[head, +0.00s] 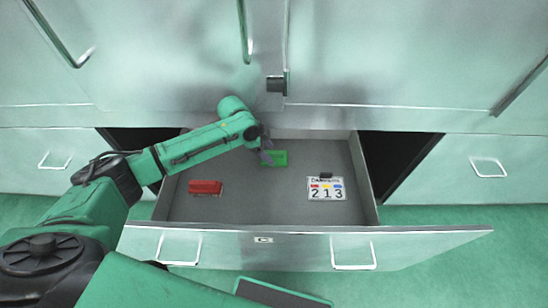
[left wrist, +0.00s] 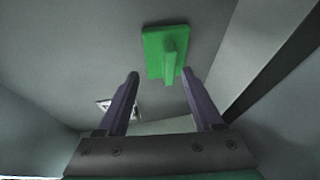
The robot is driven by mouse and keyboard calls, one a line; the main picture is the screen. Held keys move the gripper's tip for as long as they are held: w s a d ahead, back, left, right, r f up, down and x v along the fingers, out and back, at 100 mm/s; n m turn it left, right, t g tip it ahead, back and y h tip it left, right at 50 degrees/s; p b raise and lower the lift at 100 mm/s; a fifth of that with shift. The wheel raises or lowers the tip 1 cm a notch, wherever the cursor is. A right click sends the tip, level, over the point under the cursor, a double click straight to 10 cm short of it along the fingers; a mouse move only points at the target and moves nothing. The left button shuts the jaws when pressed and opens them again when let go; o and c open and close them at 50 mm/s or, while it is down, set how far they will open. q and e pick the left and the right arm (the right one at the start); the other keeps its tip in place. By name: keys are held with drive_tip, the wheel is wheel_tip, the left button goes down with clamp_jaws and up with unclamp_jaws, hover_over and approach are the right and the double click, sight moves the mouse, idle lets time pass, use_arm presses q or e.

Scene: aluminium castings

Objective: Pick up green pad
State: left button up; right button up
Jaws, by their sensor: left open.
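The green pad (head: 274,158) lies on the floor of the open drawer, toward its back. It has a flat base with a raised ridge, as the left wrist view shows (left wrist: 160,55). My left gripper (head: 267,150) is over the drawer, close to the pad's left side in the head view. In the left wrist view its two purple fingers (left wrist: 158,80) are apart with nothing between them. The pad shows just beyond the fingertips, its ridge lined up with the gap. I cannot tell whether a finger touches it. My right gripper is not in view.
The drawer (head: 260,208) is pulled out of a metal cabinet. A red block (head: 206,187) lies at its left, and a white card with numbers (head: 327,194) at its right with a small black object on it. Drawer walls and the cabinet front (head: 190,60) border the space.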

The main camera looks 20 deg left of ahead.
sight(276, 160)
use_arm(q)
drive_tip(key=x, duration=0.3)
drive_tip(key=shift+w+f, duration=0.1)
drive_tip(key=shift+f, duration=0.2)
clamp_jaws()
drive_tip(key=shift+r, duration=0.1)
